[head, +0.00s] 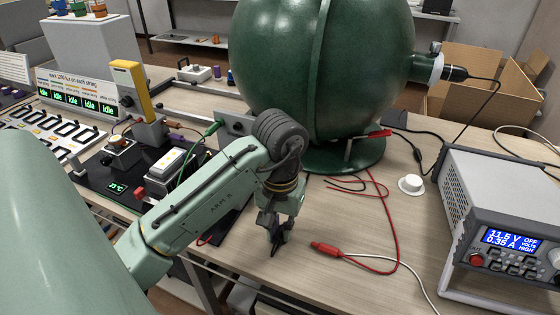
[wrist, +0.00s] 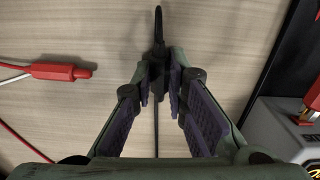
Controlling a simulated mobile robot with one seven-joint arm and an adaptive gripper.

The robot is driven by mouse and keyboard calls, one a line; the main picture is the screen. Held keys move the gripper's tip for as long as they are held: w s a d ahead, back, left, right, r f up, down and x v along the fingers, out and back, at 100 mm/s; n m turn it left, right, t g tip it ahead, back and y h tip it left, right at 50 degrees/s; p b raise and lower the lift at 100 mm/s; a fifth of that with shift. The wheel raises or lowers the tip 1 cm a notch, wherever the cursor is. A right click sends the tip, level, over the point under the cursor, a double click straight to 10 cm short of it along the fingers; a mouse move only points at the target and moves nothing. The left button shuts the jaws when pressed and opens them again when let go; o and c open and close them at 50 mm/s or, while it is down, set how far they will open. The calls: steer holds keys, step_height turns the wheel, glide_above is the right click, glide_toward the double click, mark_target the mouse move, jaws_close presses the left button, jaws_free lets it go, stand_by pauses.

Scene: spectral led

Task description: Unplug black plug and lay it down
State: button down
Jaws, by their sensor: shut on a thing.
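My gripper (head: 276,232) is above the table's front edge area in the head view. It is shut on a black plug, whose body (wrist: 158,50) shows between the fingertips in the wrist view, with a thin dark tip pointing away and a dark lead running back between the fingers. In the head view the plug is a small dark shape at the fingertips, partly hidden by them. The light wood table (head: 345,215) lies below; I cannot tell whether the plug touches it.
A red plug (head: 325,249) with red and white leads lies right of my gripper; it also shows in the wrist view (wrist: 62,71). A power supply (head: 500,225) stands at right, a white cap (head: 411,184) beside it. The green sphere (head: 325,70) stands behind.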

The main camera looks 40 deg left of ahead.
steer(key=c, duration=1.5)
jaws_free()
step_height(320, 180, up, 3)
steer(key=p, duration=0.4)
step_height(320, 180, up, 12)
